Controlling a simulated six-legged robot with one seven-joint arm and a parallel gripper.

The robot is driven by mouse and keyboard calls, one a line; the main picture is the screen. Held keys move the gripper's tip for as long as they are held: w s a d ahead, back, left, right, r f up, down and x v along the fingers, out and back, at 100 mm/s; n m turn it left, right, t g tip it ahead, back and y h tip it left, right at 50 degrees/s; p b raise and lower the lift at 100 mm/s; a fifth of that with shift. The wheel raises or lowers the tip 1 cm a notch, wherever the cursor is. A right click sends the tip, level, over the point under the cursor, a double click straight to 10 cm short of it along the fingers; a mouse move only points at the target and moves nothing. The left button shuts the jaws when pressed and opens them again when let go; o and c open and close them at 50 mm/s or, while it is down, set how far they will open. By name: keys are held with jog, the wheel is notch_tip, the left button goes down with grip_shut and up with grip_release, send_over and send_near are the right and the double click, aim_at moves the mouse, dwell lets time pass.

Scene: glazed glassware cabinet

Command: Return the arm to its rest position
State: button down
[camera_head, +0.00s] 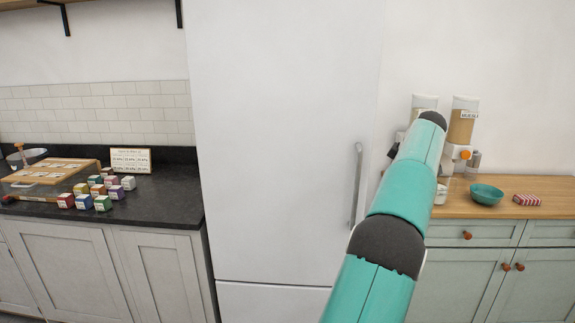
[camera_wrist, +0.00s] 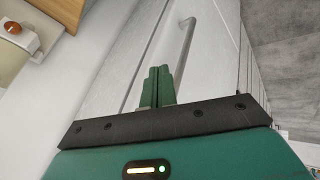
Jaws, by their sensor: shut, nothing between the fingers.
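My arm is teal with dark grey joints and reaches up and forward across the right half of the head view, in front of the white fridge (camera_head: 280,140) and the right counter. My gripper (camera_wrist: 160,72) shows in the wrist view with its two green fingers together and nothing between them. The fridge front and its handle (camera_wrist: 183,42) appear beyond the fingers, apart from them as far as I can see. In the head view the gripper is hidden behind the arm.
The fridge handle (camera_head: 356,185) is left of my arm. The right wooden counter (camera_head: 545,210) holds dispensers (camera_head: 462,122), a teal bowl (camera_head: 486,195) and a red-striped box (camera_head: 527,200). The dark left counter (camera_head: 170,200) holds several small coloured boxes, a wooden board (camera_head: 60,168) and a sign (camera_head: 131,160).

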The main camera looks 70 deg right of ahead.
jog(key=w+a+r, duration=0.1)
jog(key=w+a, duration=0.2)
jog(key=w, duration=0.5)
jog(key=w+a+r+y, duration=0.1)
jog(key=w+a, duration=0.2)
jog(key=w, duration=0.6)
jog(key=w+a+r, duration=0.2)
jog(key=w+a, duration=0.2)
jog(key=w, duration=0.4)
jog(key=w+a+n+t+y, duration=0.1)
jog(key=w+a+y, duration=0.1)
jog(key=w+a, duration=1.8)
jog(key=a+f+y, duration=0.1)
jog(key=a+f, duration=0.1)
jog(key=a, duration=1.2)
jog(key=a+f, duration=0.2)
jog(key=a, duration=1.2)
jog(key=s+a+f, duration=0.3)
jog(key=a, duration=0.2)
jog(key=s+a+f+n+y, duration=0.1)
jog(key=s+a+f, duration=0.2)
jog(key=a, duration=0.3)
jog(key=s+a+f, duration=0.3)
jog(key=s+a, duration=0.1)
jog(key=a, duration=0.1)
jog(key=shift+a+f+t+y, duration=0.3)
jog(key=shift+a+f+y, duration=0.05)
jog(key=shift+y, duration=0.05)
